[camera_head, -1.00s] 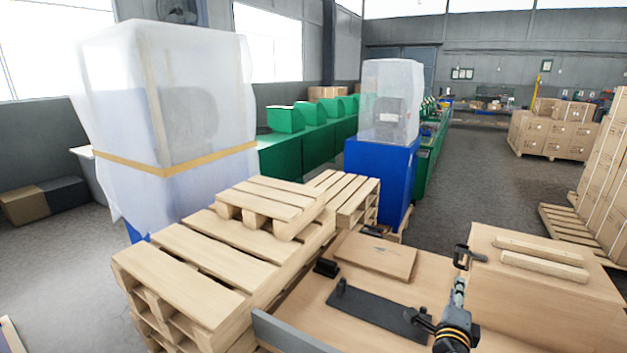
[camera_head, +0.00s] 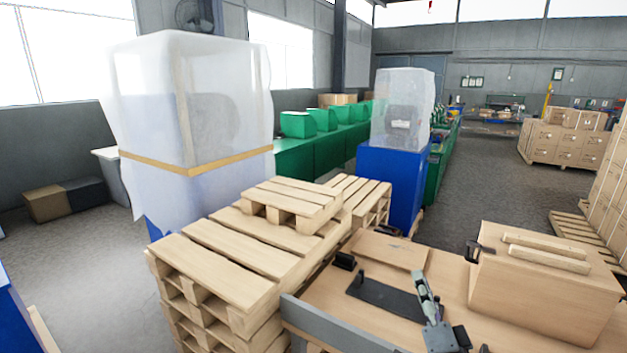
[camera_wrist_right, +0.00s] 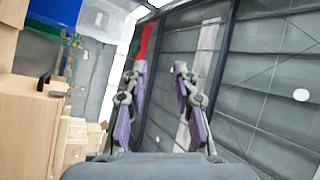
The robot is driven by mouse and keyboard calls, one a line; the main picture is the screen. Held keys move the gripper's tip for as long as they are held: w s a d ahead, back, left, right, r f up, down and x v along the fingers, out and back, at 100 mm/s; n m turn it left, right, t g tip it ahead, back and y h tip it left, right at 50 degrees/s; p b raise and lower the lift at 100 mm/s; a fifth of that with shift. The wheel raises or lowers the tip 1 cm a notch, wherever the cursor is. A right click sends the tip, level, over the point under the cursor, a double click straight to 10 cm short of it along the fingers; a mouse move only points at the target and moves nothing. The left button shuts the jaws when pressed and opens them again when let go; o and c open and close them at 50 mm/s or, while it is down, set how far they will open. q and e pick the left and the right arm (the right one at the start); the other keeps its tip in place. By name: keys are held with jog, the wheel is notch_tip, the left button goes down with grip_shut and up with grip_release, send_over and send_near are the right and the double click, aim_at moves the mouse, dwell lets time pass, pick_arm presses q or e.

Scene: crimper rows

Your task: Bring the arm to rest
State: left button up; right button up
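My right gripper (camera_head: 424,292) shows at the bottom of the head view, over the workbench (camera_head: 450,265), pointing up and away. In the right wrist view its two fingers with purple pads (camera_wrist_right: 158,75) stand apart, with nothing between them. Behind them are only the wall and window, so it is raised clear of the bench. My left gripper is not in view.
On the bench are a dark plate (camera_head: 385,297), a flat wooden board (camera_head: 395,250), a small black block (camera_head: 345,260) and a large wooden box (camera_head: 540,290) with two slats (camera_head: 545,252). Stacked pallets (camera_head: 225,265) stand left of it. Floor (camera_head: 100,270) is free farther left.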

jog(key=s+a+f+n+g+y, duration=0.4)
jog(key=a+n+y, duration=0.3)
jog(key=a+n, duration=0.1)
jog(key=s+a+f+n+g+h, duration=0.1)
jog(key=s+f+n+g, duration=0.2)
jog(key=f, duration=0.3)
jog(key=s+a+f+n+g, duration=0.1)
jog(key=s+f+n+g, duration=0.15)
jog(key=f+g, duration=0.2)
jog(key=s+d+f+m+g+h, duration=0.1)
jog(key=s+d+f+g+h, duration=0.65)
jog(key=s+d+f, duration=0.55)
jog(key=s+f, duration=0.3)
jog(key=f, duration=2)
jog(key=s+d+f+g, duration=0.1)
jog(key=s+f, duration=1.6)
jog(key=s, duration=0.2)
jog(key=shift+s+d+f+m+g, duration=0.2)
jog(key=shift+d+m+g, duration=0.1)
jog(key=shift+d+m, duration=0.1)
jog(key=shift+r, duration=0.1)
